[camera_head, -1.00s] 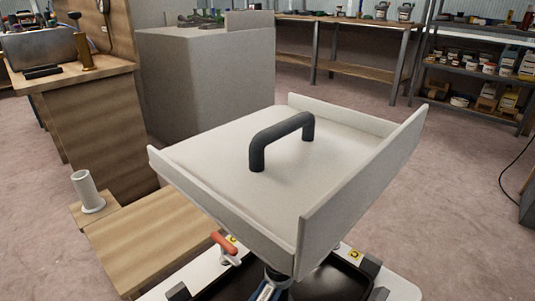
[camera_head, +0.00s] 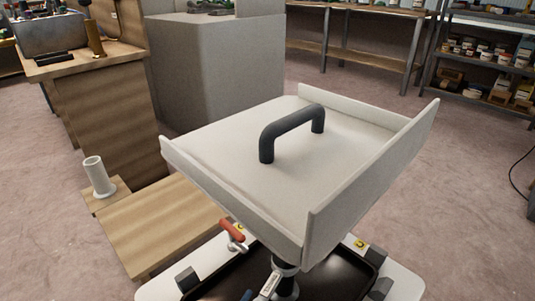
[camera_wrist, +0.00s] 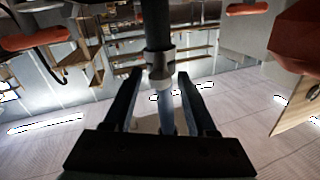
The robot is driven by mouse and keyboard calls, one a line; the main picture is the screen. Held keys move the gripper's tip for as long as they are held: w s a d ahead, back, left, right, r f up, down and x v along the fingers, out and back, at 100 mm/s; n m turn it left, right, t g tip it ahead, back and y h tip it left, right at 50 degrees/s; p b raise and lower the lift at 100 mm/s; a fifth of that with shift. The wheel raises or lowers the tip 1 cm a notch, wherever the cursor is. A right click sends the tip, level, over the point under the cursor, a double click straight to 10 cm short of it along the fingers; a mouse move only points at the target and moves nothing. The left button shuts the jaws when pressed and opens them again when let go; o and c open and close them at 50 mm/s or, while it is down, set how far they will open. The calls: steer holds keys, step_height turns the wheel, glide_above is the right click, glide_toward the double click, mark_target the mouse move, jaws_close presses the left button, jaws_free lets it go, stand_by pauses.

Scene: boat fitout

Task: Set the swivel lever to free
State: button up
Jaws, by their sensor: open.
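A small lever with an orange-red handle (camera_head: 232,229) and a pale metal arm sits on the white base plate, left of the post, in the head view. It looks like the swivel lever; I cannot read its setting. A pale tray-like top (camera_head: 225,165) with raised sides and a dark loop handle (camera_head: 290,131) stands above it and hides part of the base. In the wrist view my gripper (camera_wrist: 161,74) is open, its dark fingers apart. A dark post with a grey collar (camera_wrist: 159,67) shows between them; contact is unclear. A red part (camera_wrist: 36,38) shows at upper left.
A low wooden platform (camera_head: 165,235) with a pale tube (camera_head: 99,177) stands at left. Behind are a wooden bench (camera_head: 110,120) and a grey block (camera_head: 215,80). Shelves line the back. Open floor (camera_head: 470,200) lies at right. A large red-brown part (camera_wrist: 298,40) is close in the wrist view.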

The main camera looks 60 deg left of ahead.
steer(key=p+v, duration=0.1)
steer(key=v, duration=0.5)
steer(key=shift+d, duration=0.1)
